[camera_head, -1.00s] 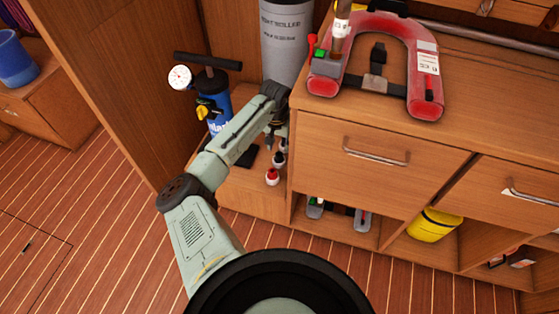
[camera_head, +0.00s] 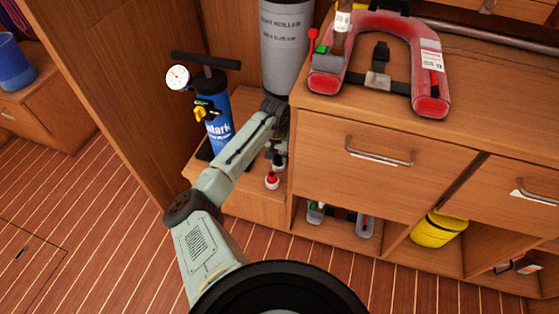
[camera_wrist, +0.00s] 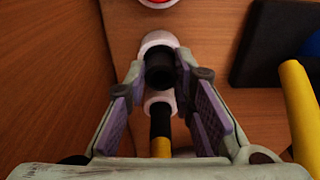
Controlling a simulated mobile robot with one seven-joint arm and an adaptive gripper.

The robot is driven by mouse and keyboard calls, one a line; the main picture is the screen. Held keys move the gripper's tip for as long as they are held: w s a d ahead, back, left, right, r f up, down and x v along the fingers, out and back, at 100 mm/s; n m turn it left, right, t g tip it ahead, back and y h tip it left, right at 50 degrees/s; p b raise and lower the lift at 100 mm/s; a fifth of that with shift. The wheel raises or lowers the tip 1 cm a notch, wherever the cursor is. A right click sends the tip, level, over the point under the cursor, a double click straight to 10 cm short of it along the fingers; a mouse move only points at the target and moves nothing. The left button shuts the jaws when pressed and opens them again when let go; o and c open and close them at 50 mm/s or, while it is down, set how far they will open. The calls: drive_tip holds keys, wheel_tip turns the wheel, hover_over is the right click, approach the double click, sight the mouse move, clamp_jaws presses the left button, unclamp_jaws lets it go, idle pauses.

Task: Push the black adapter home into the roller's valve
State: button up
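In the wrist view a black-topped adapter (camera_wrist: 160,70) stands upright in a white base on the low wooden step. My gripper (camera_wrist: 159,68) is above it with its purple-padded fingers on either side. The fingers look spread, with a narrow gap beside the black top; I see no clear grip. In the head view my gripper (camera_head: 279,146) points down at the step and hides most of the adapter. A grey printed cylinder (camera_head: 287,55), which looks like the roller, stands upright behind my arm. I cannot make out its valve.
A red-topped piece (camera_head: 272,180) and a white, black and yellow piece (camera_wrist: 160,120) are close by. A blue hand pump (camera_head: 217,130) stands left on the step. The cabinet (camera_head: 375,180) borders the right side. A red horseshoe-shaped item (camera_head: 432,70) lies on top.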

clamp_jaws()
drive_tip(key=shift+r+p, duration=0.45)
drive_tip(key=shift+p, duration=0.2)
wheel_tip(320, 180, up, 4)
drive_tip(key=p, duration=0.4)
drive_tip(key=shift+r, duration=0.25)
drive_tip(key=shift+f, duration=0.1)
